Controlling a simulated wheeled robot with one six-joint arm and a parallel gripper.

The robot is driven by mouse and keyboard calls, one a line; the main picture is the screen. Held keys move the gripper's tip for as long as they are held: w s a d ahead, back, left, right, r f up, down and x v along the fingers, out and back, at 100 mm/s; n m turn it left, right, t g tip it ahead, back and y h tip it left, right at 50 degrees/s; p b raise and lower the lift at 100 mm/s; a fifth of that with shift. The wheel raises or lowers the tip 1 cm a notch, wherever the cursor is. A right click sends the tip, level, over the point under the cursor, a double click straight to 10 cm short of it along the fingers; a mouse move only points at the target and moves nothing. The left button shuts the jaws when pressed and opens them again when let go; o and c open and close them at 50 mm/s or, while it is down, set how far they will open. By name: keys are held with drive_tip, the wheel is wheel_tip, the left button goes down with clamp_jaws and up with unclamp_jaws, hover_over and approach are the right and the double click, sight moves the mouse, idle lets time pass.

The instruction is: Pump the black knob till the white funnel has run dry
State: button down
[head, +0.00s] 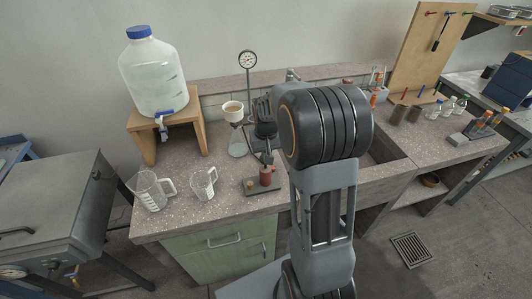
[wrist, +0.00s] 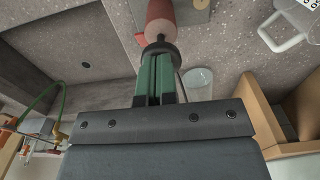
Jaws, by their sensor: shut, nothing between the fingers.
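The white funnel (head: 233,108) stands behind the pump in the head view, with brownish contents showing inside. A clear glass flask (head: 238,146) is below it. The red pump body (head: 265,178) stands upright on a dark base plate and also shows at the top of the wrist view (wrist: 158,10). The black knob (wrist: 160,48) is on the pump's end, right at my fingertips. My gripper (wrist: 157,72) is shut with its green fingers together, over the knob and seemingly touching it. In the head view my arm hides most of the knob.
A large clear jug (head: 152,75) with a blue cap stands on a wooden stand (head: 190,125). Two measuring jugs, one larger (head: 150,190) and one smaller (head: 203,185), stand left of the pump.

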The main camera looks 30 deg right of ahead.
wheel_tip(320, 180, down, 3)
drive_tip(key=shift+f+b, duration=0.2)
drive_tip(key=shift+b, duration=0.55)
drive_tip(key=shift+s, duration=0.1)
drive_tip(key=shift+r, duration=0.1)
drive_tip(key=shift+r+p, duration=0.2)
drive_tip(key=shift+p, duration=0.15)
wheel_tip(320, 180, up, 14)
drive_tip(key=p, duration=0.2)
idle(0.4)
